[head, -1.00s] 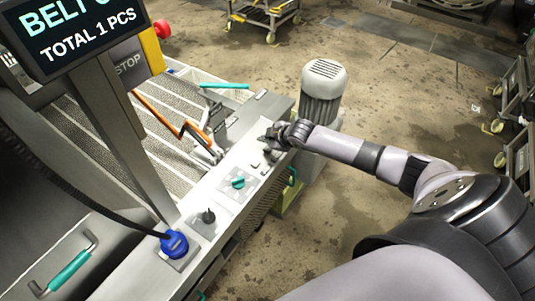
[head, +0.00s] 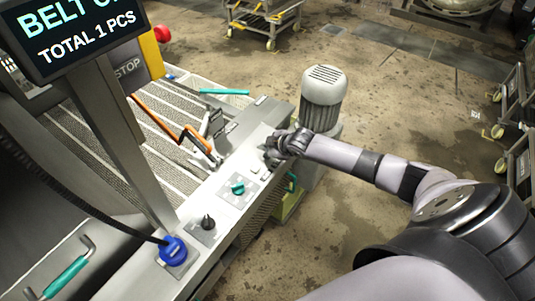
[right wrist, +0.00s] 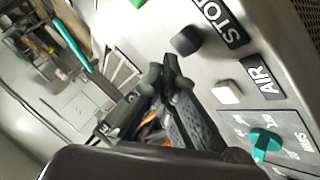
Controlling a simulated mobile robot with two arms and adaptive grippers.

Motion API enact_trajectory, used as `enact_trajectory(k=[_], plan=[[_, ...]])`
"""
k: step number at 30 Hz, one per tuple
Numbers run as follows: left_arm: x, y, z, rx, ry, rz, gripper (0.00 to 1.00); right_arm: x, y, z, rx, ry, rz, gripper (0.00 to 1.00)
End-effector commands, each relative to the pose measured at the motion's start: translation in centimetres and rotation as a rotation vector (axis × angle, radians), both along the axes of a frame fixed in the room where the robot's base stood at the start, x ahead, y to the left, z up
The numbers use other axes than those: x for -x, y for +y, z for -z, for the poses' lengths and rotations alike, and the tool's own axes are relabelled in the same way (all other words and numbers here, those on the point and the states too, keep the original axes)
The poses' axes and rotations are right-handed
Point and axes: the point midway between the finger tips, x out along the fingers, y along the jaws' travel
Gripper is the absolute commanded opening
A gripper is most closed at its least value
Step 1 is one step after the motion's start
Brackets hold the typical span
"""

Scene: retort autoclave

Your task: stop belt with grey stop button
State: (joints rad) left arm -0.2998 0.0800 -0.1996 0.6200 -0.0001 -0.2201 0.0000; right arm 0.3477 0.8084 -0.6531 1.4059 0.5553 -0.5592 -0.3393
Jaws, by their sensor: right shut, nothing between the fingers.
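The control panel (right wrist: 292,60) is a pale metal strip. In the right wrist view, the dark grey stop button (right wrist: 185,40) sits beside the STOP label (right wrist: 222,22). My right gripper (right wrist: 166,70) is shut and empty, with its fingertips just left of and below that button in the picture. I see no contact, and the height gap is unclear. In the head view my right gripper (head: 271,153) is over the far end of the panel and hides the stop button. My left gripper is not in view.
A white button (right wrist: 227,92) by the AIR label and a teal knob (right wrist: 265,142) are close by. A black knob (head: 208,222) and a blue button (head: 173,249) are nearer. A yellow STOP box (head: 150,53) is at upper left. A motor (head: 322,100) stands beyond the gripper.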

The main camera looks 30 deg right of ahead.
Motion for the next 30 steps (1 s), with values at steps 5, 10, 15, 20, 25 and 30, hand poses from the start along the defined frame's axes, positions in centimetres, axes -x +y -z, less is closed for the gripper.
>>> enact_trajectory(k=[5, 10, 15, 20, 25, 30], plan=[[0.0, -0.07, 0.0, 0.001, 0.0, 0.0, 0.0, 0.0, -0.01, 0.0, 0.0, 0.0, 0.0, 0.0], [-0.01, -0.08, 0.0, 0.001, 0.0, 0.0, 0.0, 0.0, -0.01, 0.0, 0.0, 0.0, 0.0, 0.0], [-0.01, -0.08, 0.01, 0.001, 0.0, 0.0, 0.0, 0.0, -0.02, 0.01, 0.0, 0.0, 0.0, 0.0], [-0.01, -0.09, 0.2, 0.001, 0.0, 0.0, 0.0, 0.01, 0.01, 0.41, 0.0, 0.0, 0.0, 0.0], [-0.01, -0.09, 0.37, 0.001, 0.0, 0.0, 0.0, 0.01, -0.01, 0.89, 0.001, 0.001, 0.001, 0.0], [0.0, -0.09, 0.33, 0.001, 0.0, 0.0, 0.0, 0.02, 0.0, 0.85, 0.0, 0.0, 0.0, 0.0]])
